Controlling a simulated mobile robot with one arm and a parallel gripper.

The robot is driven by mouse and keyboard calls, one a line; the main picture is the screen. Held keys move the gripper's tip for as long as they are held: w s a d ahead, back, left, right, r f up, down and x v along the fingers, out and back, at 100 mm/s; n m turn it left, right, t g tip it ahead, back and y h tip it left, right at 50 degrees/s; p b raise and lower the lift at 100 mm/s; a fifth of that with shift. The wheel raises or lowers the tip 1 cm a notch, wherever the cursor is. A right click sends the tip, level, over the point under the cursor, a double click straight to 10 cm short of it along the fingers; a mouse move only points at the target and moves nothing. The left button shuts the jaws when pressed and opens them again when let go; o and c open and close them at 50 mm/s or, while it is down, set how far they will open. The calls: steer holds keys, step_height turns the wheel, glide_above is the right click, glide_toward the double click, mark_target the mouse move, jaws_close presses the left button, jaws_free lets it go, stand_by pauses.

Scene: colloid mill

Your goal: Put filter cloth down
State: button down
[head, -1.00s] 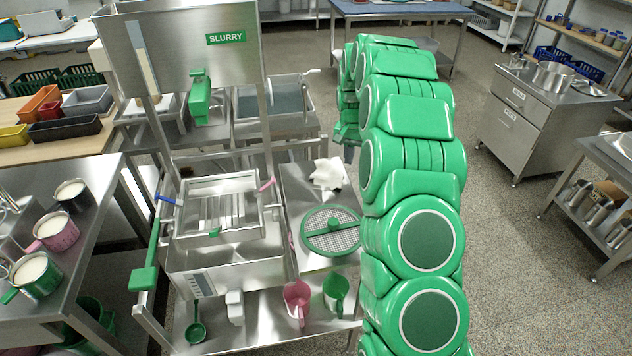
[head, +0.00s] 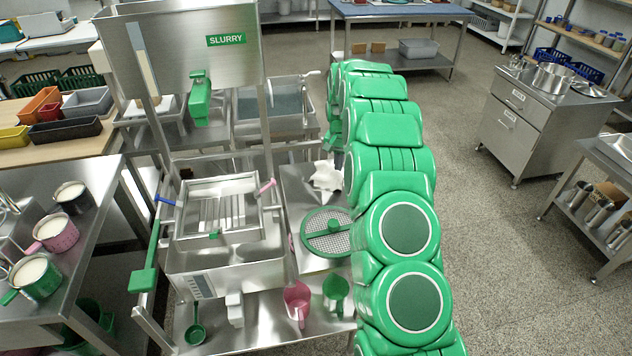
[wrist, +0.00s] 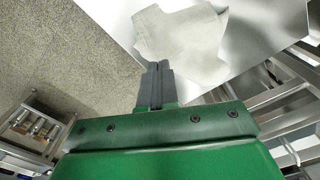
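The white, crumpled filter cloth (head: 326,177) is over the steel side table (head: 296,190), beside my arm, in the head view. In the wrist view the cloth (wrist: 182,42) spreads out just past my fingertips. My gripper (wrist: 158,68) has its two dark fingers together, with the cloth at their tips. Whether the cloth touches the steel top is hard to tell. In the head view my green arm hides most of the gripper.
A round green-rimmed mesh screen (head: 327,232) lies on the side table, in front of the cloth. The mill's steel tray (head: 217,210) stands to the left. A pink jug (head: 297,298) and a green jug (head: 336,290) stand below. Open floor lies right of my arm.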

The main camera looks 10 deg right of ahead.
steer(key=shift+f, duration=0.25)
steer(key=shift+f+p, duration=0.55)
steer(key=shift+f, duration=1.1)
